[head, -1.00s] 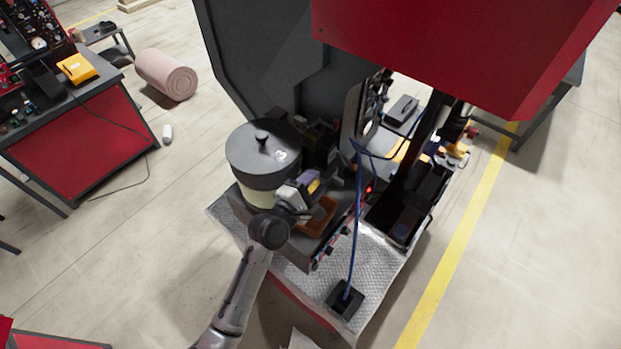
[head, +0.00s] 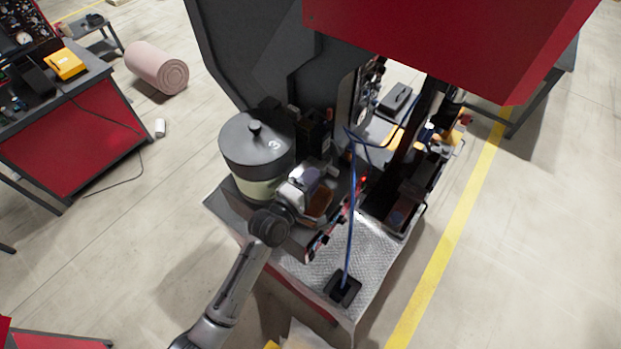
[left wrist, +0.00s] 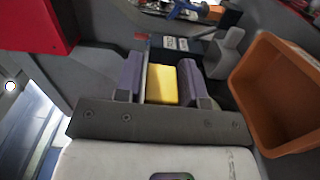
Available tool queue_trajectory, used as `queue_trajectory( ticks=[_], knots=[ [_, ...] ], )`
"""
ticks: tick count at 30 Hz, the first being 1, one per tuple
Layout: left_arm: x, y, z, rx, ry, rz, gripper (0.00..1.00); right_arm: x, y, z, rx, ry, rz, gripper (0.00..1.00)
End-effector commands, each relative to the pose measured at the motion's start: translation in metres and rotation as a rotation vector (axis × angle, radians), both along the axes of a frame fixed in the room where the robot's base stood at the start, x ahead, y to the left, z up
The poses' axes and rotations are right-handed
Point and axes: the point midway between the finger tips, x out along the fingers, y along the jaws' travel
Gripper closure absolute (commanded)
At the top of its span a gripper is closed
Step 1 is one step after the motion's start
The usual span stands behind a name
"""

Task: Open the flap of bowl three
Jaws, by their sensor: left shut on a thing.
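Bowl three (head: 256,150) is a grey-lidded round pot with a knob and a "3" on its lid, at the left of the machine in the head view. My left gripper (head: 310,173) is just right of the bowl, low over the machine. In the left wrist view my left gripper (left wrist: 162,82) is shut on a yellow piece (left wrist: 162,84), held between its two purple-grey fingers. I take this piece to be the flap's tab, but the rest of the flap is hidden. In the head view the gripper hides it. My right gripper is out of view.
An orange bin (left wrist: 285,88) stands close right of the gripper in the left wrist view. A blue cable (head: 350,220) runs down to a black block (head: 342,288) on the metal base plate (head: 380,262). A large red housing (head: 450,45) hangs above.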

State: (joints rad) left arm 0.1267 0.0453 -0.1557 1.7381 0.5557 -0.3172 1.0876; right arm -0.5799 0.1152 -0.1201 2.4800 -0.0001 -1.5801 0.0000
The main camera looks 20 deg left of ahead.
Motion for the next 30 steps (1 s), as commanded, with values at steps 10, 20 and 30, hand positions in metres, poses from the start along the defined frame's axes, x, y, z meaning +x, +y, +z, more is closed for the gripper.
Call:
queue_trajectory(
  ticks=[10,20,30],
  knots=[
    [-0.001,0.000,-0.007,0.003,0.015,-0.002,0.87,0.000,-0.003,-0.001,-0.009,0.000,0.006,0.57],
    [0.000,0.000,-0.004,0.003,0.009,-0.001,0.43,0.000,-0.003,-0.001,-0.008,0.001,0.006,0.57],
    [-0.013,0.004,-0.004,0.002,0.003,0.000,0.43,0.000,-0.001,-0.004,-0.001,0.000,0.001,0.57]
  ],
)
